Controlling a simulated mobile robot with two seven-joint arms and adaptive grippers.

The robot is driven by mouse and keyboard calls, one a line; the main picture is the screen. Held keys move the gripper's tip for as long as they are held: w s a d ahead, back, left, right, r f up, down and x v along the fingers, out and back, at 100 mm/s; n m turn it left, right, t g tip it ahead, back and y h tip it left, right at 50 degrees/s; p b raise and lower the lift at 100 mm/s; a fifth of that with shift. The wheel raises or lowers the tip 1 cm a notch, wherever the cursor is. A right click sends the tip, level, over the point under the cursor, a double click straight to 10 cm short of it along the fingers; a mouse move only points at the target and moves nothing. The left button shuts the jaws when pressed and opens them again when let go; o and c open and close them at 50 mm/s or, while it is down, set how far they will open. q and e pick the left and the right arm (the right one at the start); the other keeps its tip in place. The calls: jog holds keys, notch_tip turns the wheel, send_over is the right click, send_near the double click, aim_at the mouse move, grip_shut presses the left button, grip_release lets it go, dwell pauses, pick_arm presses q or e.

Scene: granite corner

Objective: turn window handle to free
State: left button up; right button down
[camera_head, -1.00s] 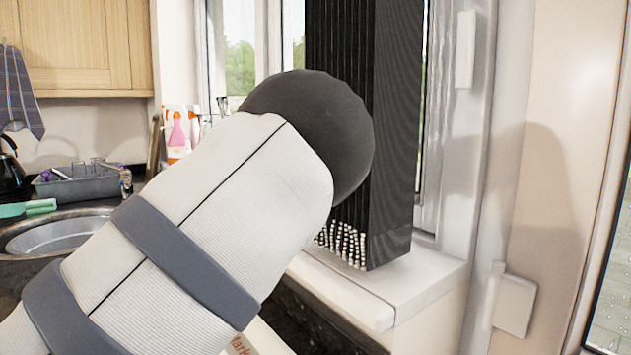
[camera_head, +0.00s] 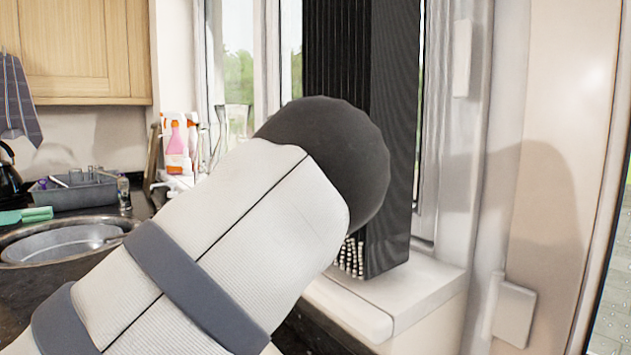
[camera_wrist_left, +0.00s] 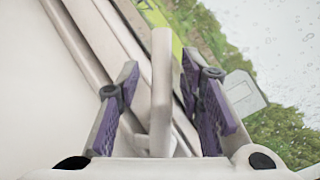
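The window handle (camera_wrist_left: 160,110) is a pale, slim upright bar in the left wrist view, standing in front of the white window frame (camera_wrist_left: 98,30). My left gripper (camera_wrist_left: 159,64) is open, with one purple-padded finger on each side of the handle. A gap shows between the bar and each pad, so the fingers are around it but apart from it. In the head view my arm (camera_head: 225,235) crosses the middle and hides part of the sill. My left gripper, the handle and my right gripper are out of that view.
A tall black ribbed object (camera_head: 390,130) stands on the white sill (camera_head: 425,285) behind my arm. A sink (camera_head: 60,245), dish rack (camera_head: 75,190) and spray bottles (camera_head: 176,145) are at the left. White hinge-like blocks (camera_head: 514,310) stick out from the frame at right.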

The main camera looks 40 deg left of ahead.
pick_arm(q)
jog(key=shift+s, duration=0.1)
